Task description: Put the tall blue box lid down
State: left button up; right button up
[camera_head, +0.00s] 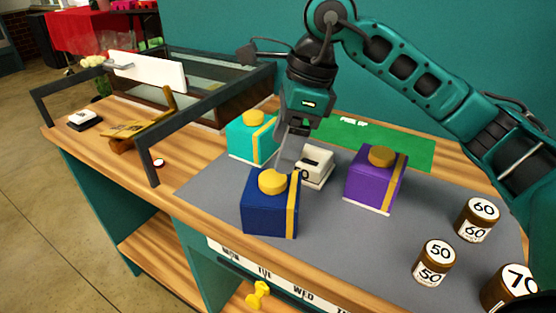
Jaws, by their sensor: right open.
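The dark blue box (270,214) stands on the grey mat near its front left edge. It has a gold band and a round gold knob (272,182) on its top. The lid appears to rest on the box; its seam is too small to make out. My right gripper (287,160) points down just above and behind the knob. It is open, and nothing shows between its fingers. Whether a finger touches the knob I cannot tell. My left gripper is out of view.
A turquoise box (251,138), a small white counter-like block (314,168) and a purple box (375,180) stand close by. Several brown numbered jars, one marked 50 (434,262), stand at the right. Dark rails and a glass case (215,75) are at the left. Grey mat (345,250) is clear in front.

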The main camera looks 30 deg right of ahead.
jog(key=v, duration=0.6)
jog(key=shift+r, duration=0.3)
